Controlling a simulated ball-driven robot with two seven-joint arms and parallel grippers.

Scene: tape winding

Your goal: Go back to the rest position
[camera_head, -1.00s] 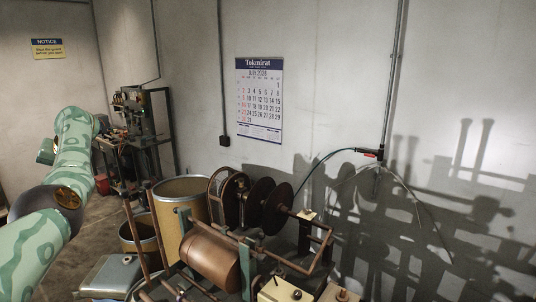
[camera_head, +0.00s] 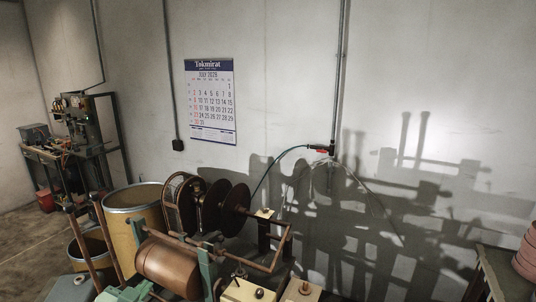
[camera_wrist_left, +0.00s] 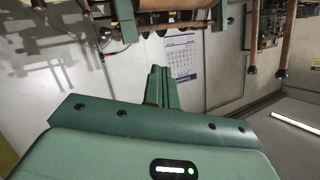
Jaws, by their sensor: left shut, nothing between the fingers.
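My left gripper (camera_wrist_left: 160,78) shows in the left wrist view with its two green fingers together and nothing between them. In the left wrist view the roller (camera_wrist_left: 170,24) appears at the top, apart from the fingers. My right gripper is not in view.
A large yellow drum (camera_head: 133,218) stands left of the machine, with a smaller bin (camera_head: 92,248) beside it. A workbench (camera_head: 75,150) is at the far left. Pinkish stacked things (camera_head: 526,255) stand at the right edge. A wall calendar (camera_head: 210,100) hangs behind.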

